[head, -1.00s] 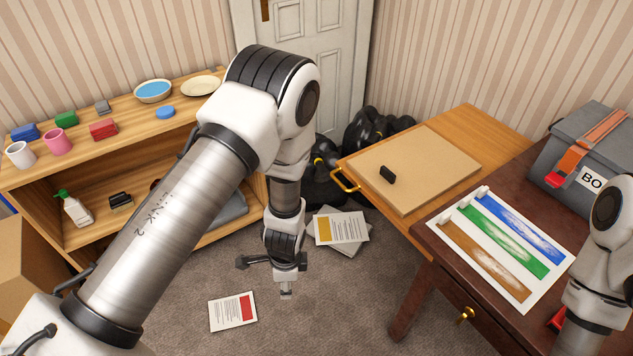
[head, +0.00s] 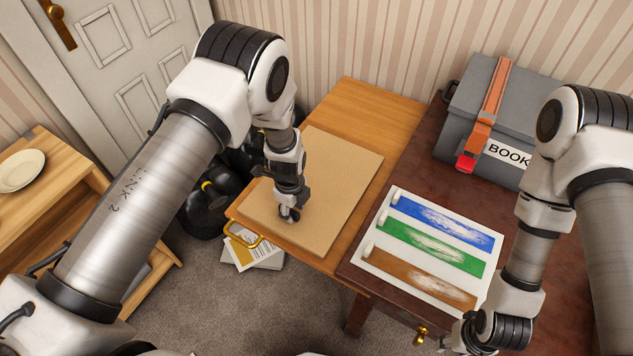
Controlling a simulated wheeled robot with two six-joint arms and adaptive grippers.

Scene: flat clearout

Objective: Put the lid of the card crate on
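A flat tan board (head: 340,170), which looks like a lid, lies on the light wooden table. The black knob seen on it earlier is now hidden behind my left gripper (head: 289,215). That gripper points down at the board's near-left part, where the knob was. Its fingers are small and dark, and I cannot tell whether they are shut on the knob. My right gripper (head: 458,340) is low at the bottom edge, by the front of the dark table; its fingers are partly cut off. I cannot make out an open card crate.
A grey box (head: 465,95) with an orange strap and a "BOOK" label stands on the dark table (head: 415,165). A painted sheet (head: 430,245) with blue, green and brown bands lies before it. Black bags (head: 210,195) and papers (head: 255,255) are on the floor. A shelf (head: 75,190) stands left.

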